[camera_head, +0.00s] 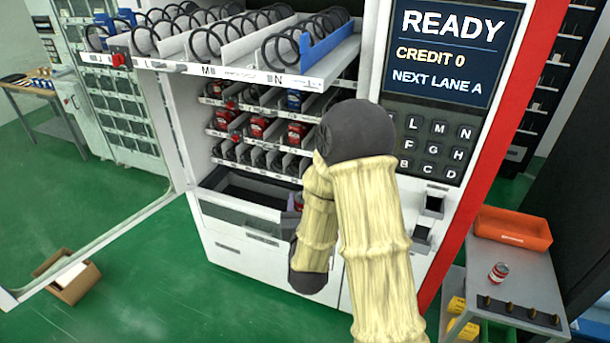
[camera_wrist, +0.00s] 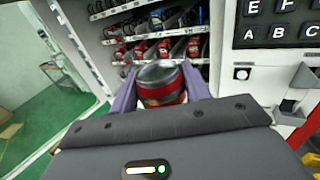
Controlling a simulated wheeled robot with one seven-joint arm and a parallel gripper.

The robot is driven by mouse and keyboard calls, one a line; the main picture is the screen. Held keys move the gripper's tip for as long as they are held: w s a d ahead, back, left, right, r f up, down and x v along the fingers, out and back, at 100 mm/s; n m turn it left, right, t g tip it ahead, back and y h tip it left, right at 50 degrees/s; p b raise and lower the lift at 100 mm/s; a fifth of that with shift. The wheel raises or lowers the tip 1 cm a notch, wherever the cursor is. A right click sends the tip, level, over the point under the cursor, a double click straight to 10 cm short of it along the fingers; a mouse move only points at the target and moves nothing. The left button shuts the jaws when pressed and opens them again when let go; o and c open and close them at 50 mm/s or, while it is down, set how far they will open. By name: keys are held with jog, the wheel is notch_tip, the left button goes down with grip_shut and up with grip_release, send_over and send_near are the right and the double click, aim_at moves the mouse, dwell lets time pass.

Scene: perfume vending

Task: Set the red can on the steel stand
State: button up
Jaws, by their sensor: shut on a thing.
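My gripper (camera_wrist: 160,75) is shut on a red can (camera_wrist: 163,86), whose silvery top and red side show between the two purple fingers in the wrist view. In the head view my arm hides most of the gripper, which is low in front of the vending machine's open bin. A grey steel stand (camera_head: 536,277) is at the right of the head view, beside the machine. Another red and white can (camera_head: 498,272) stands upright on its top. My gripper is to the left of the stand and apart from it.
The vending machine (camera_head: 255,240) has its top tray pulled out (camera_head: 240,65), with cans on lower shelves. An orange bin (camera_head: 513,228) and a dark strip with several knobs (camera_head: 517,312) take up parts of the stand's top. A cardboard box (camera_head: 70,280) lies on the green floor.

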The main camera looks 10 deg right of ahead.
notch_tip(320, 180, down, 18)
jog(key=n+y, duration=0.1)
jog(key=y, duration=0.1)
jog(key=shift+s+r+n+y, duration=0.25)
jog(key=shift+s+n+y, duration=0.05)
jog(key=shift+n+y, duration=0.1)
notch_tip(320, 180, down, 7)
jog(key=y, duration=0.1)
jog(key=shift+s+a+n, duration=0.15)
jog(key=shift+s+n, duration=0.15)
jog(key=shift+s, duration=0.05)
jog(key=shift+w+r, duration=0.1)
jog(key=shift+r, duration=0.05)
notch_tip(320, 180, down, 5)
jog(key=b, duration=0.5)
jog(key=shift+w+b, duration=0.15)
jog(key=shift+b, duration=0.25)
